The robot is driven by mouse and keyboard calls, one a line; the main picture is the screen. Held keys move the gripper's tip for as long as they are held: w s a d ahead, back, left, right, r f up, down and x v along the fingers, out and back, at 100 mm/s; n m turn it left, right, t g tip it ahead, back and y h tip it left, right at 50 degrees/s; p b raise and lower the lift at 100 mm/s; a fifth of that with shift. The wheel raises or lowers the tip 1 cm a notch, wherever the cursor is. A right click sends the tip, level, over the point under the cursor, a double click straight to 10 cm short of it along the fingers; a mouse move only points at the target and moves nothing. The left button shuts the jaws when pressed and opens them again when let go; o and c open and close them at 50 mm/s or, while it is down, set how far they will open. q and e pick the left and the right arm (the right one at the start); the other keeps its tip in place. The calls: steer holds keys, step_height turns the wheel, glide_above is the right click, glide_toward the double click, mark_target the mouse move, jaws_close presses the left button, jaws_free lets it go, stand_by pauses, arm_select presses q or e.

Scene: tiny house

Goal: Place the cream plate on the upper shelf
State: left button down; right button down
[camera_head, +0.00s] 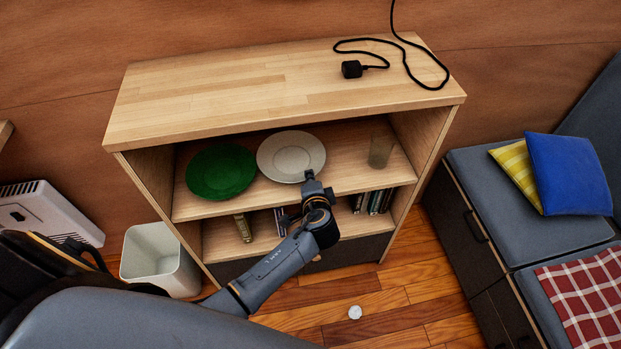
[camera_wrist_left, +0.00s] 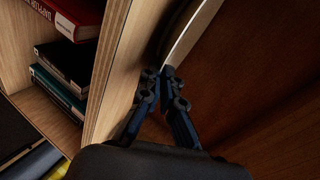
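The cream plate (camera_head: 291,152) is at the upper shelf (camera_head: 345,160) of the wooden shelf unit, right of a green plate (camera_head: 221,171). It lies roughly flat; I cannot tell if it rests fully on the board. My left gripper (camera_head: 311,180) is at its front rim. In the left wrist view the plate shows edge-on as a pale strip (camera_wrist_left: 192,33), and the fingers (camera_wrist_left: 165,76) are close together on its near rim. The fingertips are partly hidden in the head view. My right gripper is not in view.
A clear glass (camera_head: 381,150) stands right of the plate on the same shelf. Books (camera_head: 372,201) stand on the lower shelf. A black cable with a plug (camera_head: 352,69) lies on the unit's top. A white bin (camera_head: 155,257) stands at the left, a cushioned bench (camera_head: 510,205) at the right.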

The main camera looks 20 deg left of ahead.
arm_select(q)
steer(key=c, duration=1.8)
jaws_free()
steer(key=v, duration=1.2)
steer(key=shift+p, duration=0.3)
steer(key=shift+s, duration=0.1)
